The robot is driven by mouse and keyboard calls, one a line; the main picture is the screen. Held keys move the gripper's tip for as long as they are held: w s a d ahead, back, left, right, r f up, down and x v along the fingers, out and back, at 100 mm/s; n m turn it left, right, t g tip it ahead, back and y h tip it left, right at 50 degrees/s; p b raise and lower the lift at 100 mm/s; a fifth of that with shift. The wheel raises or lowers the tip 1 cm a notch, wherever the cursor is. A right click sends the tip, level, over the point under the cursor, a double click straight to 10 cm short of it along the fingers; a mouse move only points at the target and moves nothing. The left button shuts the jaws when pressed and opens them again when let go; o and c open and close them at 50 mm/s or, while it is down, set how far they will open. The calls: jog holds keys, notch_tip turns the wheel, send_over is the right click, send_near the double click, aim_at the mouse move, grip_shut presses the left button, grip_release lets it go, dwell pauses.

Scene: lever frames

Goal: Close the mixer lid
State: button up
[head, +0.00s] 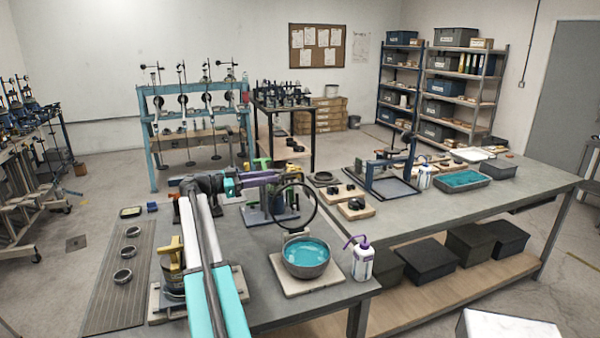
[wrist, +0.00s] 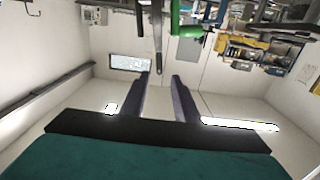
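A dark bowl (head: 306,268) with turquoise contents sits on a pale square base near the bench's front edge. A thin black hoop (head: 316,210) stands raised behind and above it. It looks like the open mixer lid, but I cannot tell how it joins the bowl. My gripper (head: 280,178) is at the end of my arm, up near the hoop's upper left. In the wrist view my gripper (wrist: 160,88) has its two dark fingers apart, with a clear gap and nothing between them. A grey bar (wrist: 157,45) hangs ahead of the fingertips. Contact with the hoop cannot be told.
A white wash bottle (head: 362,262) with a purple top stands right of the bowl. A yellow-handled device (head: 172,275) is left of my arm. The second bench (head: 410,205) has some free top.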

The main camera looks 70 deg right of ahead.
aim_at(299, 172)
jog(key=p+x, duration=0.4)
jog(key=x, duration=0.8)
jog(key=shift+s, duration=0.15)
jog(key=shift+c, duration=0.4)
